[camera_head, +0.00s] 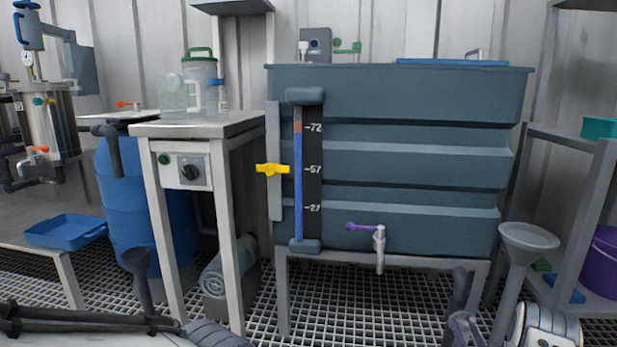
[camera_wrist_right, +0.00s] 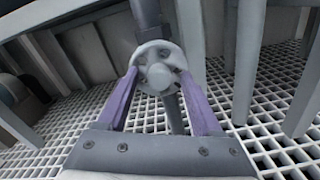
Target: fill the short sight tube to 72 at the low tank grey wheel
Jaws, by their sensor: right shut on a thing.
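The sight tube (camera_head: 299,190) stands upright on the front of the blue-grey tank (camera_head: 420,165), beside a dark scale marked 27, 57 and 72. Blue fills the tube to just below the 72 mark; a short reddish band sits above it, about level with 72. My right gripper (camera_head: 463,328) is low at the front right, below the tank. In the right wrist view its purple fingers are shut on the pale grey wheel (camera_wrist_right: 157,70), one on each side.
A yellow lever (camera_head: 272,169) sits left of the tube. A tap with a purple handle (camera_head: 365,227) projects from the tank front. A grey funnel (camera_head: 527,237) stands at the right. A bench with a switch box (camera_head: 184,171) and a blue drum (camera_head: 120,200) are at the left.

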